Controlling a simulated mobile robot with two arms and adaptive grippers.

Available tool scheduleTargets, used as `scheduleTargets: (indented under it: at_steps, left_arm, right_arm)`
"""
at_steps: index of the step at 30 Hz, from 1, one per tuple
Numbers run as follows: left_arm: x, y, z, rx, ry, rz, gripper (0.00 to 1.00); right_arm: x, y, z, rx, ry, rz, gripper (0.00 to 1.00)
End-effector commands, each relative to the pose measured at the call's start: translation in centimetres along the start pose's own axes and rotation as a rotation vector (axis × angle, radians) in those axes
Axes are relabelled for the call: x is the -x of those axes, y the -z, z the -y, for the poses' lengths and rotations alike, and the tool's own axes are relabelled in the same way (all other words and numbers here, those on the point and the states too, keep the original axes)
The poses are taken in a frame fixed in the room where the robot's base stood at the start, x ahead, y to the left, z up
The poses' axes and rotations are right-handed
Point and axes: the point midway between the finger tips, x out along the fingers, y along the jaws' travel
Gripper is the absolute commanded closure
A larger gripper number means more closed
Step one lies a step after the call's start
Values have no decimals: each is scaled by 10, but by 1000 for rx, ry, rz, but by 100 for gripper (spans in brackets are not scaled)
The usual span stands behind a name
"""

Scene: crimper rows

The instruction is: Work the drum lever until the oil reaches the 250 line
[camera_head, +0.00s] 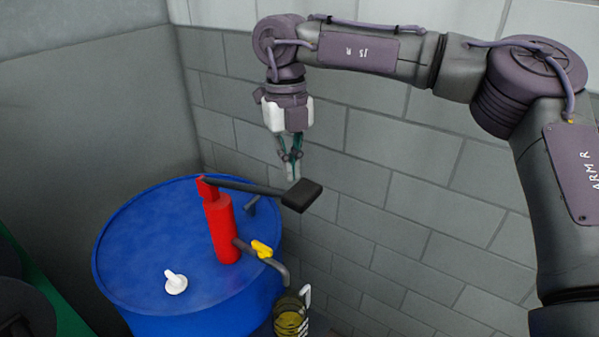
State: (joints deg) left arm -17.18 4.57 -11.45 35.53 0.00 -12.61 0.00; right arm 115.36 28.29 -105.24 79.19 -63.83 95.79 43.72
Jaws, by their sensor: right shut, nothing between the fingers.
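A blue drum (140,235) stands at the lower left with a red hand pump (221,225) upright on its top. The pump's dark lever (245,187) reaches out to the right and ends in a black grip (302,195). A spout (278,268) with a yellow valve handle (261,249) points down over a clear measuring jug (291,318). Yellowish oil shows in the jug; its lines are too small to read. My right gripper (292,176) points down, shut and empty, just above the black grip and apart from it. My left gripper is not in view.
A white cap-like piece (176,283) sits on the drum top. A grey block wall (400,200) stands close behind the drum and to its right. A green and dark object (40,290) is at the lower left edge.

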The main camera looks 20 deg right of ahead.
Motion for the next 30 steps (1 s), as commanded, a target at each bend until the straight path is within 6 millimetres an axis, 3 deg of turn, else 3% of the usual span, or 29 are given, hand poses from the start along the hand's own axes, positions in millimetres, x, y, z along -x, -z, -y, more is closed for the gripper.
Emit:
scheduleTargets:
  at_steps: [8,21,30]
  left_arm:
    - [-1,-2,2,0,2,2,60]
    - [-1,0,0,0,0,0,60]
    - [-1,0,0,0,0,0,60]
  right_arm:
    - [4,0,0,0,1,1,100]
    - [90,-1,-1,-2,-1,4,100]
    - [118,0,0,0,0,1,100]
